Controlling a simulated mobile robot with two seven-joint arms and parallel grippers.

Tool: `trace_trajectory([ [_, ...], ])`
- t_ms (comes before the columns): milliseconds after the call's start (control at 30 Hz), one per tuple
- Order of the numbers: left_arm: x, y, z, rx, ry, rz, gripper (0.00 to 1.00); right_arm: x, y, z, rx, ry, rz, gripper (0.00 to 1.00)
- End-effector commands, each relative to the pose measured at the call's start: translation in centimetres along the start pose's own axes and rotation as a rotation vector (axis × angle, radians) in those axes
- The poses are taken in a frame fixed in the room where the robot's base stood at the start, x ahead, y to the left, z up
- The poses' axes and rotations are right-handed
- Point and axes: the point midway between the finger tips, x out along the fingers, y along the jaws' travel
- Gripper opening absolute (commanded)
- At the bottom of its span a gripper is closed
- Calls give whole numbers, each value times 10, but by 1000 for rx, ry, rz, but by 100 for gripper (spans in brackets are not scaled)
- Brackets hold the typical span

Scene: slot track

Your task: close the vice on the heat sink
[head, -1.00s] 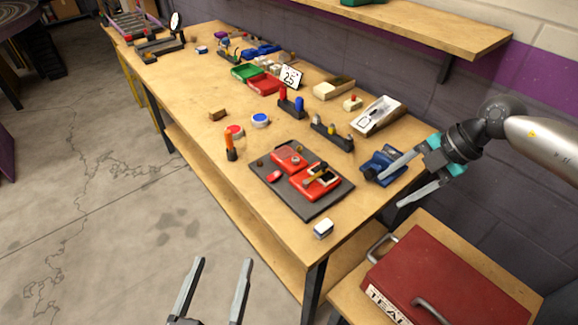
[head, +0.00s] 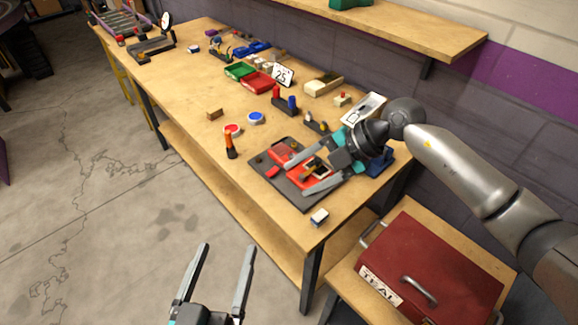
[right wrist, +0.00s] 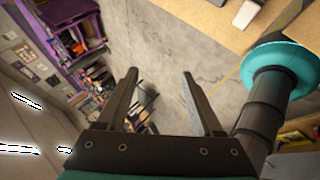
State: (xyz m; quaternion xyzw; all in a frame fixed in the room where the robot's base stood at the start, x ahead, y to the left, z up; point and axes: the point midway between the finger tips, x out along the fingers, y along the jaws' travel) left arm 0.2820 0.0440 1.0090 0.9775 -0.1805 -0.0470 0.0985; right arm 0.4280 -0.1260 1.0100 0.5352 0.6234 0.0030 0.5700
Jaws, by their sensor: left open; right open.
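The blue vice (head: 380,163) stands at the right edge of the bench, mostly hidden behind my right gripper and wrist. I cannot see its jaws or handle, or whether a heat sink sits in it. I cannot identify the heat sink for sure anywhere. My right gripper (head: 298,178) is open over the dark mat with red trays, its fingers pointing left, with nothing seen between them. In the right wrist view its two fingers (right wrist: 160,75) are apart, with floor and shelves behind. My left gripper (head: 226,247) is open and empty, in front of the bench over the floor.
The dark mat (head: 305,204) carries red trays (head: 279,149). A small white-and-dark block (head: 319,217) lies by the bench's near corner. An orange-handled tool (head: 231,146) stands left of the mat. A red toolbox (head: 440,265) sits on a lower surface at right.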

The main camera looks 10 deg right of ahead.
Motion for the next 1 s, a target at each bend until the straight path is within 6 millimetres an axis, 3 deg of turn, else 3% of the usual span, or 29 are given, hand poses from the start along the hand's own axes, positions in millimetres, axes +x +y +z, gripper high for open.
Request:
trace_trajectory([
  [100,0,1,-6,0,0,0,92,5,16,-12,-32,14,14,68],
  [300,0,2,-9,0,0,0,92,11,29,-22,-61,24,24,68],
  [867,0,2,-9,0,0,0,92,12,31,-24,-67,26,27,68],
  [1000,0,1,-8,4,-14,-2,92,15,37,-33,-73,51,72,68],
])
